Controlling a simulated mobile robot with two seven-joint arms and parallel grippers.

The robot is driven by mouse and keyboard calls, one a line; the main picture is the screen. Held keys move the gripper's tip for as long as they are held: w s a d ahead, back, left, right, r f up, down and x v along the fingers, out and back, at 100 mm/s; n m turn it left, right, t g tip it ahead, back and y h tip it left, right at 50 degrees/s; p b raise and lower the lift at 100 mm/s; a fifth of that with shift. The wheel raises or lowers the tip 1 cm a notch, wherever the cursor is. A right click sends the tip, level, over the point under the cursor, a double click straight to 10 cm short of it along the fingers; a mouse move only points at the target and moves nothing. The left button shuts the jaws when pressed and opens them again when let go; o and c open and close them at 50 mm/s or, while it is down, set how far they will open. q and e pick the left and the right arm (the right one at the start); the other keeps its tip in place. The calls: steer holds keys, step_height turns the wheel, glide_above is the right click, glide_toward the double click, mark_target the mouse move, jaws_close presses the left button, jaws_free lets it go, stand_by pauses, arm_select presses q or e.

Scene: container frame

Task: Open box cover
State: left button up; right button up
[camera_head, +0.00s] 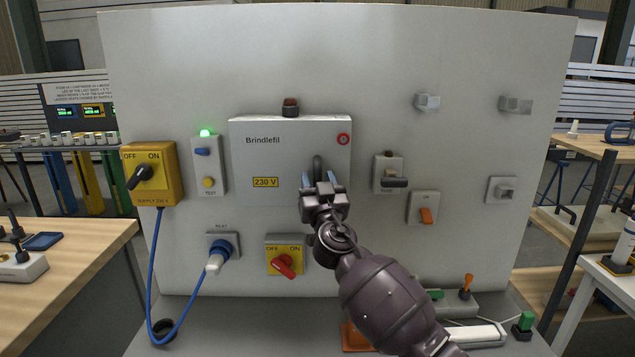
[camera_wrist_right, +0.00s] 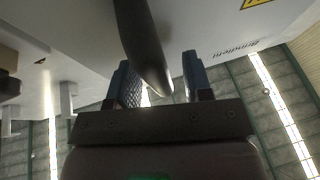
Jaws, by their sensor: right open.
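The grey box cover (camera_head: 275,160), marked "Brindlefil" and "230 V", is closed on the upright panel. Its dark vertical handle (camera_head: 317,166) stands out near the cover's right side. My right gripper (camera_head: 320,180) is open in front of the handle, with its two blue fingers on either side of it. In the right wrist view the handle (camera_wrist_right: 144,45) comes down between the two fingers (camera_wrist_right: 160,85). A gap shows on the right of the handle; I cannot tell whether the left finger touches it. My left gripper is not in view.
A blue cable hangs at left. Workbenches flank the panel.

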jaws_close()
stand_by(0.3)
